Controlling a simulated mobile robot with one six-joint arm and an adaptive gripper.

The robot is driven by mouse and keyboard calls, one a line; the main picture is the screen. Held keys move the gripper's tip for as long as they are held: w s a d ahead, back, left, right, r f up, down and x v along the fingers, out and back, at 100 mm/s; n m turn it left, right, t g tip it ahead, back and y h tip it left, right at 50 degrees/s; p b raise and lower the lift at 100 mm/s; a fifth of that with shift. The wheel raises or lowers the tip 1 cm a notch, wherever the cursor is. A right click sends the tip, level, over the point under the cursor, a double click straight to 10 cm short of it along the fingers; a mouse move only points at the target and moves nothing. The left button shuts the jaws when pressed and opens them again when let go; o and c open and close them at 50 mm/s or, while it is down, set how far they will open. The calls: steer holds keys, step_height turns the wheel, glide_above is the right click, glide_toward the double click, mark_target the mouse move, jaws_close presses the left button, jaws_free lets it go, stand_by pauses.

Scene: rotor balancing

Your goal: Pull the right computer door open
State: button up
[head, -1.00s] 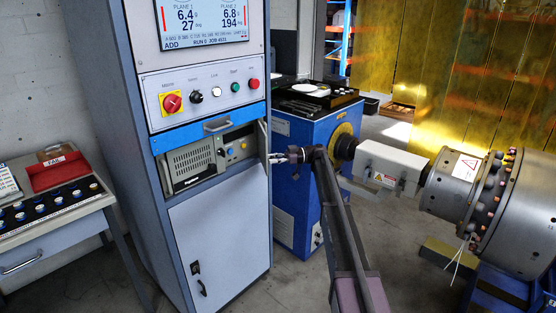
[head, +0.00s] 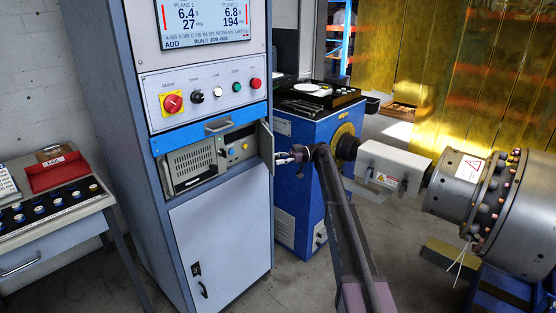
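The tall grey cabinet (head: 221,245) holds an open compartment with the computer (head: 192,160) inside. The right computer door (head: 267,147) is a narrow grey panel at the right side of the compartment, swung outward and seen at a steep angle. My gripper (head: 282,158) is just right of the door's free edge, at about the door's lower half. It is small in the picture, and I cannot tell whether its fingers are shut on the door or only beside it. No separate left door shows clearly.
The blue machine pedestal (head: 301,185) stands close behind my gripper. The rotor (head: 508,205) is at the right. A side table (head: 55,225) is at the left.

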steer(key=shift+w, duration=0.1)
stand_by(0.3)
steer(key=v, duration=0.7)
steer(key=shift+d, duration=0.25)
